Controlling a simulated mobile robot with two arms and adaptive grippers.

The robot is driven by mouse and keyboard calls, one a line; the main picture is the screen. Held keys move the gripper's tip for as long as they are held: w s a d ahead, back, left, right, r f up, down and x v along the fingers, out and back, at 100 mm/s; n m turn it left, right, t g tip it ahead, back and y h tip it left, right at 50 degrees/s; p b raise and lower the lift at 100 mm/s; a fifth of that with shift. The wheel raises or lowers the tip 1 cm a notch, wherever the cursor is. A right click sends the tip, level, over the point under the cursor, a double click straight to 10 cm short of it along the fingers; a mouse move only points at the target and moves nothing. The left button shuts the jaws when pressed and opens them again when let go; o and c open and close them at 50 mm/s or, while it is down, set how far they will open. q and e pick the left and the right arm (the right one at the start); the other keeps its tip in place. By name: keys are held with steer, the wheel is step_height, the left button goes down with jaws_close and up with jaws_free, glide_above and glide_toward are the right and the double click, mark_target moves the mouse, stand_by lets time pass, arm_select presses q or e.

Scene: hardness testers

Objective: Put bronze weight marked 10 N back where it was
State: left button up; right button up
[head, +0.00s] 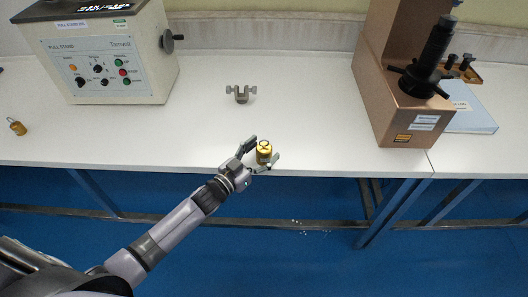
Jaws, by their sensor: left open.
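A bronze weight (264,153) with a ring on top stands upright near the front edge of the white bench (310,110). Its marking is too small to read. My left gripper (261,154) is open, with one finger to the left of this weight and the other at its front right. I cannot tell whether the fingers touch it. A second small bronze weight (18,128) with a wire loop sits at the far left of the bench; its marking is also unreadable. My right gripper is not in view.
A grey pull stand box (98,62) with knobs stands at the back left. A small metal clamp (241,94) lies mid-bench. A copper-coloured tester (400,100) stands at the right, with a light blue booklet (472,112) beside it. Bench space left of the weight is clear.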

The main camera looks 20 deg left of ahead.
arm_select(q)
steer(key=shift+w+d, duration=0.25)
steer(key=shift+w, duration=0.35)
steer(key=shift+s, duration=0.1)
steer(key=shift+c, duration=0.6)
jaws_close()
steer(key=shift+r, duration=0.15)
